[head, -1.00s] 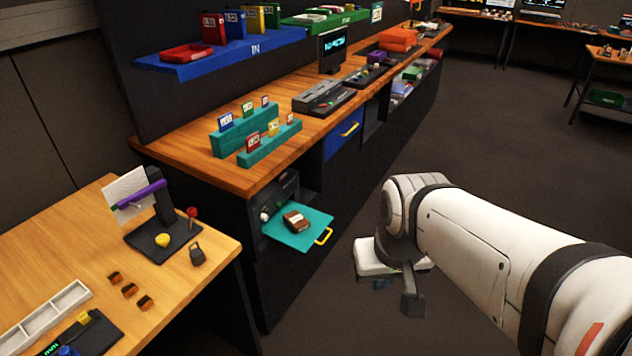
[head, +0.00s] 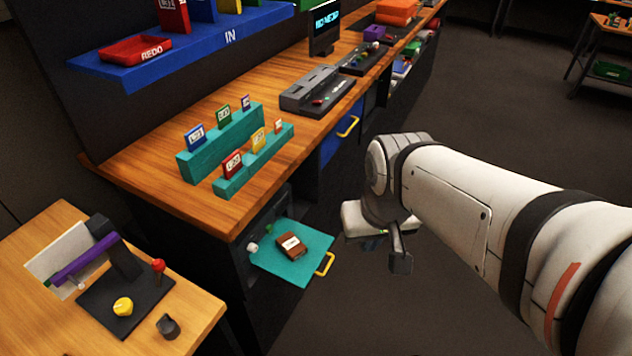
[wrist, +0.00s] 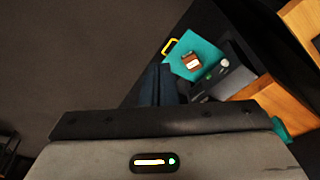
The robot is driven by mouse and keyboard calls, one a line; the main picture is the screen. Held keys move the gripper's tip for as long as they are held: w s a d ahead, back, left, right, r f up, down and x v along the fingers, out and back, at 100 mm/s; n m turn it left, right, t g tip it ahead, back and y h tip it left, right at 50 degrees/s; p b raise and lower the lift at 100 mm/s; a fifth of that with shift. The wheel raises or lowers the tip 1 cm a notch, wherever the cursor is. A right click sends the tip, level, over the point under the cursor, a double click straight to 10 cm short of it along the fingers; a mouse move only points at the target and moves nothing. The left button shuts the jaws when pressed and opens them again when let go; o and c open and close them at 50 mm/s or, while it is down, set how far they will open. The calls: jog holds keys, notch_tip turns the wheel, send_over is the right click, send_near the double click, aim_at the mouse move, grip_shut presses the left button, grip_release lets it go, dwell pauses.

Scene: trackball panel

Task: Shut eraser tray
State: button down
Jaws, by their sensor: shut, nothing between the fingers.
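The eraser tray (head: 279,266) is a teal drawer with a yellow handle (head: 325,264), pulled out from the dark cabinet under the wooden counter. A brown eraser with a white label (head: 291,244) lies on it. The tray also shows in the wrist view (wrist: 207,49), with its yellow handle at the upper left. My gripper (head: 400,262) hangs over the floor to the right of the tray, apart from the handle. In the wrist view my gripper's dark fingers (wrist: 166,84) are together and empty, below the tray in the picture.
A small light wooden table (head: 200,315) with a black stand stands at the lower left. The counter (head: 190,212) above the tray holds teal racks of small cards. A blue drawer front (head: 338,135) is farther along.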

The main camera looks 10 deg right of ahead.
jog(key=w+d+f+m+g+y+b, duration=0.1)
jog(key=w+f+m+g+y+b, duration=0.15)
jog(key=f+m+y+b, duration=0.6)
jog(key=w+f+m+g+y+b, duration=0.1)
jog(key=w+f+m+b, duration=0.25)
jog(key=f, duration=1.05)
jog(key=w+d+f+m+t+y+b, duration=0.2)
jog(key=w+d+f+m+t+b, duration=0.15)
jog(key=d+f+m+t, duration=0.3)
jog(key=w+d+f+m+t+y+b, duration=0.1)
jog(key=w+d+f+m+t+b, duration=0.2)
jog(key=d+f+m+b, duration=0.5)
jog(key=w+a+f, duration=0.2)
jog(key=w+a, duration=0.2)
jog(key=a, duration=0.3)
jog(key=w+a+f+n, duration=0.1)
jog(key=w+a+f, duration=0.2)
jog(key=a, duration=0.4)
jog(key=shift+w+a+t, duration=0.25)
jog(key=shift+w+t, duration=0.05)
jog(key=shift+w, duration=0.35)
jog(key=shift+w+f, duration=0.1)
jog(key=shift+w, duration=0.05)
